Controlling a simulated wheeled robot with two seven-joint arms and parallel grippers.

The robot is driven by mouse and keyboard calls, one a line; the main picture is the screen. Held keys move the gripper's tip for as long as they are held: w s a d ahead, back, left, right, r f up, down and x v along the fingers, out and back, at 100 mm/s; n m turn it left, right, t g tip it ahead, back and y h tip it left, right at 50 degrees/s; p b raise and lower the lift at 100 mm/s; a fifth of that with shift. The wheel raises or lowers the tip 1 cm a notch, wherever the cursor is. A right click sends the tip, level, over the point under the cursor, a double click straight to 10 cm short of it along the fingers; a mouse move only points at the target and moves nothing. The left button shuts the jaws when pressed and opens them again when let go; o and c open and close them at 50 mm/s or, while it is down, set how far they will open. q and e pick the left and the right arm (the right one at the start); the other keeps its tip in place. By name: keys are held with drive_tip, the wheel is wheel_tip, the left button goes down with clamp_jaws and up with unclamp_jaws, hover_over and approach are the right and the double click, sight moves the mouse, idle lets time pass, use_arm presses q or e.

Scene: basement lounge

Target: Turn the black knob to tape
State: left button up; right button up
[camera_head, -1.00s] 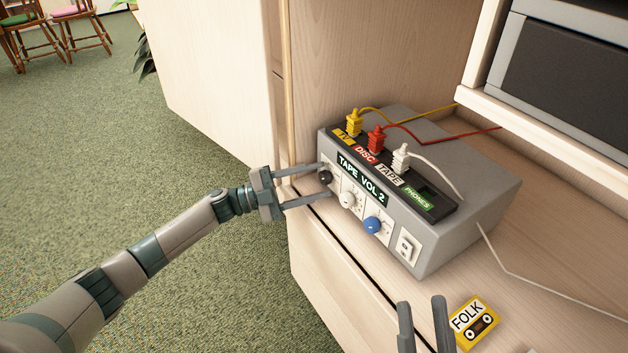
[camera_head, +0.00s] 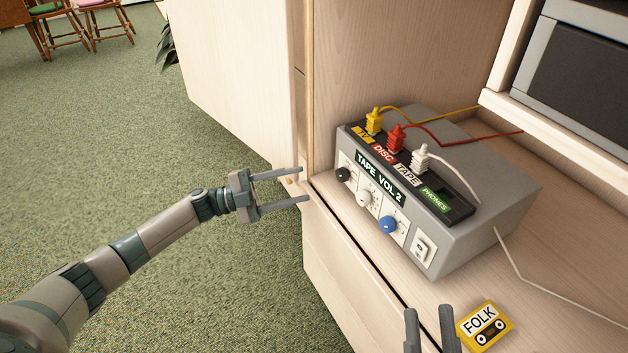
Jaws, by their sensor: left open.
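The black knob (camera_head: 343,174) is the leftmost control on the front of the grey switch box (camera_head: 486,222). Its pointer direction is too small to tell. A white knob (camera_head: 363,198) and a blue knob (camera_head: 388,224) follow to its right. My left gripper (camera_head: 305,184) is open and empty, to the left of the black knob and apart from it. My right gripper (camera_head: 429,322) shows only its two spread fingers at the bottom edge, in front of the box, with nothing seen between them.
Yellow, red and white plugs (camera_head: 421,158) stand in the box top, with cables running back and right. A yellow FOLK cassette (camera_head: 484,326) lies on the wooden shelf beside my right gripper. A dark-fronted unit (camera_head: 570,75) sits on a ledge above right. Open carpet lies left.

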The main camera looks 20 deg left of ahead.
use_arm(q)
drive_tip(key=v, duration=0.8)
idle(0.4)
